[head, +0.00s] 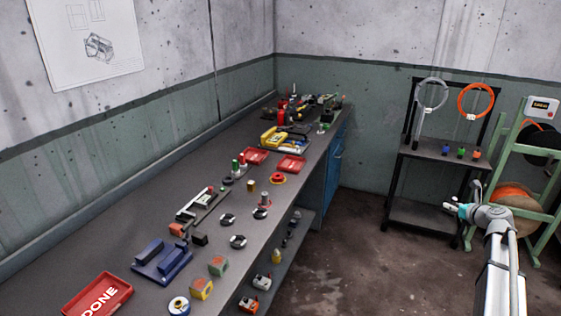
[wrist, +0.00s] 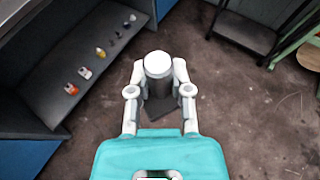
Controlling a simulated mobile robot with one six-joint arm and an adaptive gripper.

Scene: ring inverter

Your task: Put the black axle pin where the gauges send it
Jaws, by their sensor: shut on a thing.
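My gripper (wrist: 159,90) is shut on a white-topped cylinder (wrist: 158,65), with darker grey showing below its top. In the head view my gripper (head: 459,209) is out over the floor, right of the long workbench. I cannot tell from its colour whether the held piece is the black axle pin. Several black-and-white round pieces, perhaps gauges, lie on the bench, one of them near the front middle (head: 238,241). Their readings are too small to make out. A small black block (head: 200,240) lies beside them.
The long grey workbench (head: 140,230) carries a red DONE tray (head: 98,296), a blue cradle (head: 161,262) and red trays (head: 291,164). A black shelf (head: 430,152) and a green reel stand (head: 497,150) stand at right. Open floor (head: 350,240) lies between.

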